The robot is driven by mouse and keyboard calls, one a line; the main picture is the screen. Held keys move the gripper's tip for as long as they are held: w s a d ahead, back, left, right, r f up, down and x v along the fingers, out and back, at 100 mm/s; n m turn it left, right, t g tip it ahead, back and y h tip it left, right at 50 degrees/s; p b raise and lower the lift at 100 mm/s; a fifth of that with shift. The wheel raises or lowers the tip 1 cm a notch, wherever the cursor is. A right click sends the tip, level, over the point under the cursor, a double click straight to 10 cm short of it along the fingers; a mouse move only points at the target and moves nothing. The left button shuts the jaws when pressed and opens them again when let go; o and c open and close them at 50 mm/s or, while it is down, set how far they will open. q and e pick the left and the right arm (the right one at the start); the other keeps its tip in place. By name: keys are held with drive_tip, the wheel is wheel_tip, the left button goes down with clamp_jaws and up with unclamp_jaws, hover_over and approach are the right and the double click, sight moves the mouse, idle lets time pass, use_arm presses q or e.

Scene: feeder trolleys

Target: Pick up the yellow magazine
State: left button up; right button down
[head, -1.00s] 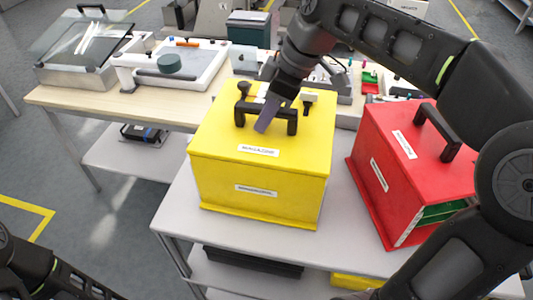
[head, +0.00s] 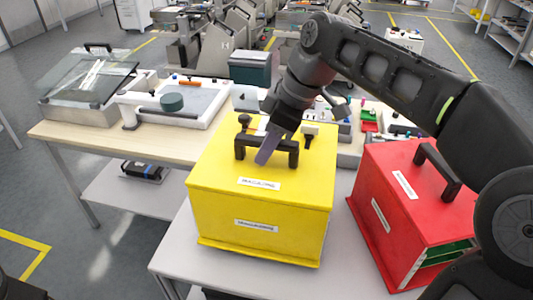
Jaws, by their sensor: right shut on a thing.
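The yellow magazine (head: 262,207) is a closed box with white labels and a black handle (head: 284,144) on top. It is upright at the near trolley's (head: 172,262) left part, beside the red magazine. I cannot tell whether its base touches the trolley top. My right gripper (head: 266,150) reaches down from above and is shut on the black handle, its purplish finger crossing the bar. My left gripper is out of view.
A red magazine (head: 386,213) with a black handle and an open end stands close on the right. Behind is a wooden-topped bench (head: 80,133) with a white tray (head: 204,110) and a glass-lidded box (head: 92,85). Floor is free at the left.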

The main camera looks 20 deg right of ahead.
wheel_tip(320, 180, up, 2)
drive_tip(key=shift+r, duration=0.1)
drive_tip(key=shift+s+a+b, duration=0.45)
drive_tip(key=s+a, duration=1)
drive_tip(key=s, duration=0.3)
drive_tip(key=shift+s+b, duration=0.2)
drive_tip(key=shift+b, duration=0.25)
wheel_tip(320, 180, up, 7)
drive_tip(key=p, duration=0.7)
drive_tip(key=shift+a, duration=0.1)
idle(0.4)
